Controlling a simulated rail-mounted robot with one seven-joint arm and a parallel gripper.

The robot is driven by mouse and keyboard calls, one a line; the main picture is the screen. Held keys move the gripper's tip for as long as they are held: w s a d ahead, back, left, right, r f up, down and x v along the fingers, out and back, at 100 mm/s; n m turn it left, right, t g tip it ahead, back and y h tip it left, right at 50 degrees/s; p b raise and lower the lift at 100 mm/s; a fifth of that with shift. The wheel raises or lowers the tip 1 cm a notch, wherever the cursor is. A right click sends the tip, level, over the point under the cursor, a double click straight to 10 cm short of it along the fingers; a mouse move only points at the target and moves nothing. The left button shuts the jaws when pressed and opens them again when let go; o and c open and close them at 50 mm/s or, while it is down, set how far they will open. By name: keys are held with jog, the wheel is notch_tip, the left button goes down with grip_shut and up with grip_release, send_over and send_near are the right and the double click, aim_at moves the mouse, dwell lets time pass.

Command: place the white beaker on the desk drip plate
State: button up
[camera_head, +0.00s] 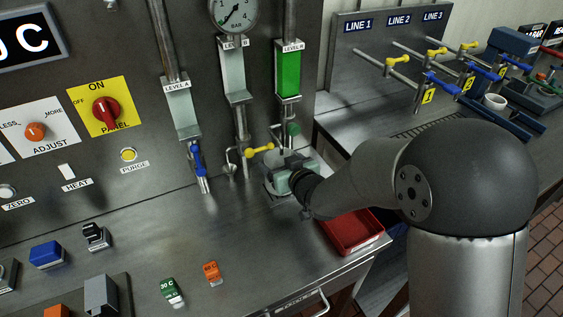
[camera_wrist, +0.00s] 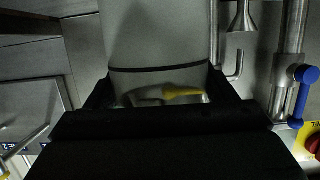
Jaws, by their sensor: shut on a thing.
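A white cup (camera_head: 495,102) stands at the right near a blue tray. A dark slotted plate (camera_head: 430,125) lies on the right-hand desk, partly behind my arm.
A yellow-handled valve (camera_head: 262,149) and a green knob (camera_head: 293,129) are close to my gripper. A blue-handled valve (camera_head: 198,160) hangs to the left. A red tray (camera_head: 352,230) sits at the bench's right edge. Yellow and blue valve handles stick out above the desk.

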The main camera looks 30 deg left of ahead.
jog(key=o, duration=1.1)
jog(key=shift+f, duration=0.15)
jog(key=shift+o, duration=0.2)
jog(key=shift+r+p, duration=0.4)
jog(key=b+v, duration=0.2)
jog(key=v, duration=1)
jog(key=w+d+f+m+h, duration=0.1)
jog(key=w+d+m+h, duration=0.15)
jog(key=d, duration=0.45)
jog(key=w+d+f+m+t+h, duration=0.1)
jog(key=d+h, duration=0.2)
jog(key=d, duration=0.3)
jog(key=w+d+f+m+h, duration=0.1)
jog(key=w+d+m+h, duration=0.15)
jog(key=d, duration=0.45)
jog(key=s+d+m+g+h, duration=0.35)
jog(key=s+d, duration=0.35)
jog(key=d, duration=0.6)
jog(key=s+d+m+g+h, duration=0.1)
jog(key=s+d+g, duration=0.3)
jog(key=s, duration=0.7)
jog(key=shift+d+m, duration=0.6)
jog(key=shift+m, duration=0.15)
